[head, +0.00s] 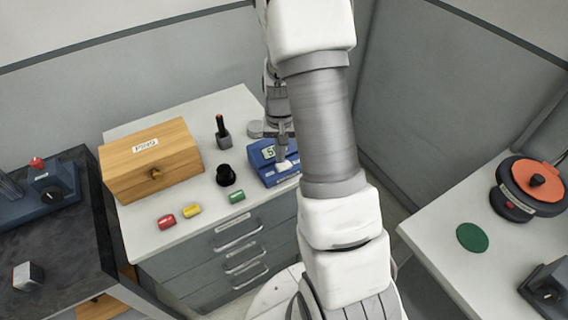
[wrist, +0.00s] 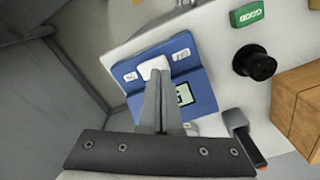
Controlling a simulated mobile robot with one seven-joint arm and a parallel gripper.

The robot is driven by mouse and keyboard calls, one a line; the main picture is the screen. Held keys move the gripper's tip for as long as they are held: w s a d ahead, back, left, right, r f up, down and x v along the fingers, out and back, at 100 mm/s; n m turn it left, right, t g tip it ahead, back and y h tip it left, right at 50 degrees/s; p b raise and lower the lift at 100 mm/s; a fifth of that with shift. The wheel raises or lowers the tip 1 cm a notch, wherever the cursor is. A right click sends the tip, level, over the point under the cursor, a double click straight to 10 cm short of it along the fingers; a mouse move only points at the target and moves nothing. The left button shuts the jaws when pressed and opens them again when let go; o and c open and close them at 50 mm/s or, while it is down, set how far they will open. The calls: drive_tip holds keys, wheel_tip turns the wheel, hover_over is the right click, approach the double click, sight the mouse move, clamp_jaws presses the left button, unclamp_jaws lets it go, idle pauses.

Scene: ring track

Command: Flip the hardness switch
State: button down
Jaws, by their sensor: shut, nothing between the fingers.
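The blue device (head: 259,157) stands on the white counter at its right end and has a small display showing a 5. Its white switch (head: 285,166) is on the front part. In the wrist view the blue body (wrist: 199,92) carries the white switch (wrist: 153,65) between two small white labels, too small to read. My gripper (wrist: 157,76) is shut and empty, pointing down at the device. Its fingertips overlap the near edge of the switch; I cannot tell whether they touch it. The fingers partly cover the display.
A wooden box (head: 125,183), a black knob (head: 226,175), a pen-like stand (head: 222,138) and red, yellow and green (head: 237,197) blocks share the counter. A grey wall (head: 460,120) rises behind to the right. Another counter (head: 437,233) is at the right.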

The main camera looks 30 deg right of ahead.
drive_tip(key=shift+f+b, duration=0.95)
drive_tip(key=shift+f, duration=0.2)
idle(0.4)
drive_tip(key=shift+r, duration=0.2)
drive_tip(key=shift+r+p, duration=2.45)
drive_tip(key=shift+r, duration=0.95)
wheel_tip(320, 180, up, 16)
drive_tip(key=r+n+t, duration=0.1)
drive_tip(key=n+t, duration=0.2)
hover_over(280, 166)
drive_tip(key=s+a, duration=0.5)
drive_tip(key=a, duration=0.2)
drive_tip(key=s+a+r+n+t, duration=0.1)
drive_tip(key=s+a+r, duration=0.1)
drive_tip(key=s+r, duration=0.2)
drive_tip(key=s+a+r+n+t, duration=0.1)
drive_tip(key=s+a+r, duration=0.2)
drive_tip(key=s, duration=0.6)
drive_tip(key=shift+s+r+n+t, duration=0.3)
drive_tip(key=shift+r, duration=0.25)
